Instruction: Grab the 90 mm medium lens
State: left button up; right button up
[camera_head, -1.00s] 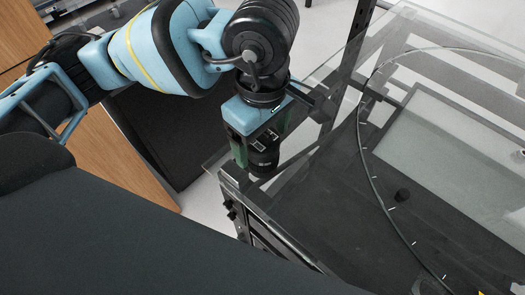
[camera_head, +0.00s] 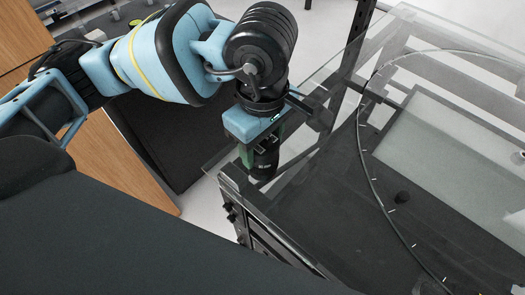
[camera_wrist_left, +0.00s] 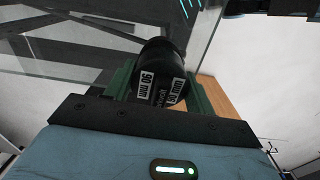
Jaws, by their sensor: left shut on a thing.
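The 90 mm lens (camera_wrist_left: 162,75) is a black cylinder with white labels reading 90 mm, seen in the left wrist view. In the head view the lens (camera_head: 264,164) is at the near left corner of the glass-topped table. My left gripper (camera_wrist_left: 160,88) has green fingers, one on each side of the lens, and is shut on it. In the head view my left gripper (camera_head: 258,150) points down, with the lens at its tips. I cannot tell whether the lens touches the glass. My right gripper is not in view.
The glass tabletop (camera_head: 300,185) has a dark frame below it. A round turntable with a dark rim (camera_head: 366,165) and white marks takes up the right side. A wooden cabinet (camera_head: 125,155) stands at left.

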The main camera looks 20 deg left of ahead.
pick_arm(q)
jog(key=shift+r, duration=0.1)
